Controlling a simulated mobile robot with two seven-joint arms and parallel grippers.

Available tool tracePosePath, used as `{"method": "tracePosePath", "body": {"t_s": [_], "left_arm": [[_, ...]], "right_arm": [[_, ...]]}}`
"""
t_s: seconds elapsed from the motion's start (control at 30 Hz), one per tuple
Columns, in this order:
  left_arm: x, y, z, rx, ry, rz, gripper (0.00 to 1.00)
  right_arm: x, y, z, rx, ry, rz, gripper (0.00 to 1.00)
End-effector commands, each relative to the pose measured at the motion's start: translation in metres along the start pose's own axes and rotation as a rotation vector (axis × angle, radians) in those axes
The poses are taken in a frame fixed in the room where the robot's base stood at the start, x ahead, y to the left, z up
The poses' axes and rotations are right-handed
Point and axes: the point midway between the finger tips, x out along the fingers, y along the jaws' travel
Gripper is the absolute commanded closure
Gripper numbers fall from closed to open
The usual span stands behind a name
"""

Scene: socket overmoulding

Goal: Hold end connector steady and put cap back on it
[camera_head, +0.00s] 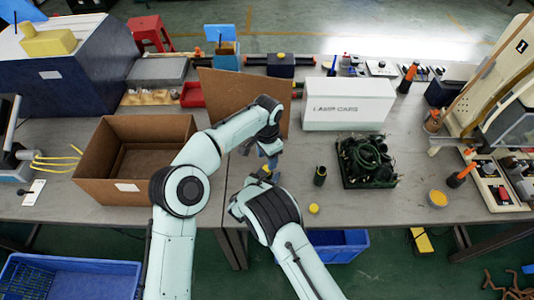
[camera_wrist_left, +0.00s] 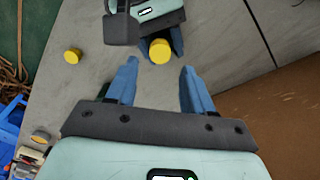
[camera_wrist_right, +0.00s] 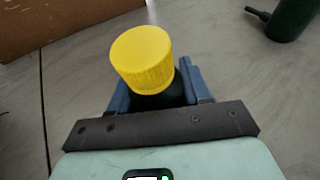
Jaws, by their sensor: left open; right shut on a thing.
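A dark green end connector (camera_wrist_right: 160,101) is held between the blue fingers of my right gripper (camera_wrist_right: 157,90). A ribbed yellow cap (camera_wrist_right: 142,58) covers its top in the right wrist view; how firmly it is seated cannot be told. The cap also shows in the left wrist view (camera_wrist_left: 160,50) and, small and partly hidden, in the head view (camera_head: 266,170). My left gripper (camera_wrist_left: 154,88) is open and empty, its fingers pointing towards the capped connector with a gap between. It also shows in the head view (camera_head: 270,150), just beyond the right gripper.
Another yellow cap (camera_head: 314,209) lies loose on the table. A dark green connector (camera_head: 320,176) stands near a tray of dark green parts (camera_head: 345,183). An open cardboard box (camera_head: 90,165) is at the left, a white box (camera_head: 345,112) behind. The table's front edge is near my arms.

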Motion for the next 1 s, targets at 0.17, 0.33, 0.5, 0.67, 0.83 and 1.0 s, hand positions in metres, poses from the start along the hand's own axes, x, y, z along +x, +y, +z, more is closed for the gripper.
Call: {"method": "tracePosePath", "body": {"t_s": [0.17,0.33,0.5,0.67,0.83,1.0], "left_arm": [[-0.008,0.000,0.000,-0.376,0.003,0.000,0.48],[-0.015,-0.001,0.000,-0.763,0.002,-0.001,0.48],[-0.021,0.000,0.000,-1.094,0.002,0.000,0.48],[-0.025,0.000,0.000,-1.293,0.002,0.001,0.48],[-0.026,0.000,0.000,-1.378,0.002,0.001,0.48],[-0.026,0.000,0.000,-1.385,0.002,0.001,0.48]], "right_arm": [[0.000,0.000,0.000,0.000,-0.001,0.000,1.00],[0.000,0.000,0.000,0.000,-0.001,0.000,1.00],[0.000,0.000,0.000,0.000,-0.001,0.000,1.00],[0.000,0.000,0.000,0.000,-0.001,0.000,1.00],[0.000,0.000,0.000,0.000,-0.001,0.000,1.00],[0.000,0.000,0.000,0.000,-0.001,0.000,1.00]]}}
